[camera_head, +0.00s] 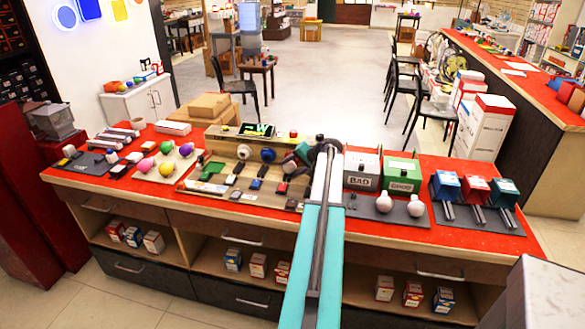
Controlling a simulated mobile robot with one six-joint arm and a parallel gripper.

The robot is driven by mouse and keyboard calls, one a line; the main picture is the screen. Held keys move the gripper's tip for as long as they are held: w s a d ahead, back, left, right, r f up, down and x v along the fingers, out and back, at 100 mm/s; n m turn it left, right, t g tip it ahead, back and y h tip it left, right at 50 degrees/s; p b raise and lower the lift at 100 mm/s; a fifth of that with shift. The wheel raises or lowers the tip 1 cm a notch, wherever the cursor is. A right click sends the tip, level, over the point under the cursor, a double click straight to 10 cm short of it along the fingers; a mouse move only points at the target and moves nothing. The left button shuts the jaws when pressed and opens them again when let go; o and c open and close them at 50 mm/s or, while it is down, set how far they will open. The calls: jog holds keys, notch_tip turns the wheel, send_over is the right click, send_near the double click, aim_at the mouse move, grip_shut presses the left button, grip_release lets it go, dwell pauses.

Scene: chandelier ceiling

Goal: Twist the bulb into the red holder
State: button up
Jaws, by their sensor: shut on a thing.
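My gripper (300,153) is at the far end of my arm, over the right part of the beige test board (218,139) in the middle of the bench. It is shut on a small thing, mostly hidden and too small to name. Beside it on the board is a blue round bulb (268,155), with a pale round one (243,152) further left. Several coloured bulbs, among them a pink one (146,165), rest on a pale pad at the left. No red holder can be told for certain; any near my gripper is hidden by the arm.
The grey BAD box (362,171) and green GOOD box (402,173) stand right of my arm, with two white bulbs (384,203) before them. Blue, red (476,190) and teal units with rods stand at the right end. Brown cartons (210,105) stand behind the board.

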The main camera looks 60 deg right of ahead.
jog(key=shift+o, duration=0.2)
jog(key=shift+w+a+f+t+y+b, duration=0.15)
jog(key=shift+t+b, duration=0.3)
jog(key=shift+b, duration=0.45)
jog(key=shift+a+f+t+y+b, duration=0.15)
jog(key=shift+t+b, duration=0.3)
jog(key=shift+b, duration=0.4)
dwell(2.9)
jog(key=o, duration=0.9)
jog(key=shift+r, duration=0.1)
jog(key=shift+o, duration=1)
jog(key=shift+s, duration=0.25)
jog(key=shift+s+r, duration=0.1)
jog(key=shift+s, duration=0.3)
jog(key=b+v, duration=0.2)
jog(key=v, duration=1.1)
jog(key=shift+r+m, duration=0.3)
jog(key=shift+r, duration=0.15)
jog(key=shift+s+d, duration=0.1)
